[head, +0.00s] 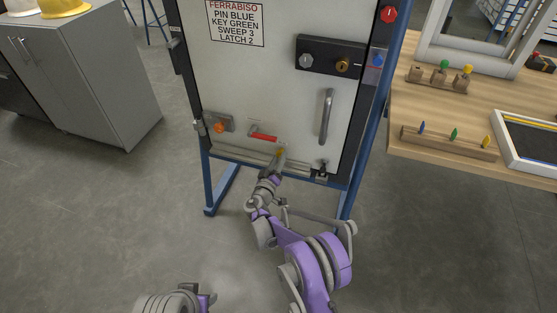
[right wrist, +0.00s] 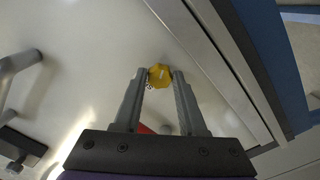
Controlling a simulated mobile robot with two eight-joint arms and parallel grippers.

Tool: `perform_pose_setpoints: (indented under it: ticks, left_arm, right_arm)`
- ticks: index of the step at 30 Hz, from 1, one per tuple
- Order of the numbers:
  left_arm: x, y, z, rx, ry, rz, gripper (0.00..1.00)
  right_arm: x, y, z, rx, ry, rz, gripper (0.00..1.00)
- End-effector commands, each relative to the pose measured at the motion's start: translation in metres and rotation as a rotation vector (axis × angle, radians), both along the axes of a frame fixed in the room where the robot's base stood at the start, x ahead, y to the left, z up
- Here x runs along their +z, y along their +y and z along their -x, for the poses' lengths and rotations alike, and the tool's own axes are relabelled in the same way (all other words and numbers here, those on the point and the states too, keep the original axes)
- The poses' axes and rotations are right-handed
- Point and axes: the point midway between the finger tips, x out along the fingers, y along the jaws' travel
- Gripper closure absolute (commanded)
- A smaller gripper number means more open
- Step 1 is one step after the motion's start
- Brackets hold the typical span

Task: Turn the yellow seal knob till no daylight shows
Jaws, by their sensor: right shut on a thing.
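The yellow seal knob (head: 280,152) sits low on the pale door panel (head: 265,90), just above the bar along its bottom edge (head: 240,156). In the right wrist view the knob (right wrist: 160,75) is a yellow faceted piece between my two fingertips. My right gripper (head: 279,157) reaches it from below and is shut on it. The gripper (right wrist: 160,78) hides part of the knob in the head view. A gap with daylight cannot be made out at the bottom edge.
The door carries a handle (head: 326,117), a dark lock plate (head: 340,60), a red lever (head: 263,134), an orange knob (head: 218,128) and a printed sign (head: 236,22). A wooden table (head: 420,108) with small pegs stands right, a grey cabinet (head: 95,85) left. The floor between is clear.

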Motion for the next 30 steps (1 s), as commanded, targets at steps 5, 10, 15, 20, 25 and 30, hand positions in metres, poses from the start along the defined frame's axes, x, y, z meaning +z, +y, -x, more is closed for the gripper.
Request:
perform_pose_setpoints:
  ticks: [5,10,15,20,25,30]
  left_arm:
    - [0.000,0.000,0.000,0.000,0.000,0.000,0.50]
    - [0.000,0.000,0.000,0.000,0.000,0.000,0.50]
    - [0.000,0.000,0.000,0.000,0.000,0.000,0.50]
    - [0.000,0.000,0.000,0.000,0.000,0.000,0.50]
    - [0.001,0.000,0.000,0.000,0.000,0.000,0.50]
    - [0.005,0.000,0.001,0.000,-0.001,0.000,0.50]
  right_arm:
    - [0.000,0.000,0.000,0.000,-0.001,-0.003,1.00]
    - [0.000,0.000,0.000,0.000,-0.001,-0.002,1.00]
    - [0.000,0.000,0.000,0.000,0.000,-0.001,0.30]
    - [0.000,0.000,0.000,0.000,0.000,-0.001,0.30]
    - [0.000,0.001,0.002,0.000,0.000,-0.001,0.30]
    - [0.002,0.008,0.023,0.001,-0.001,-0.002,0.30]
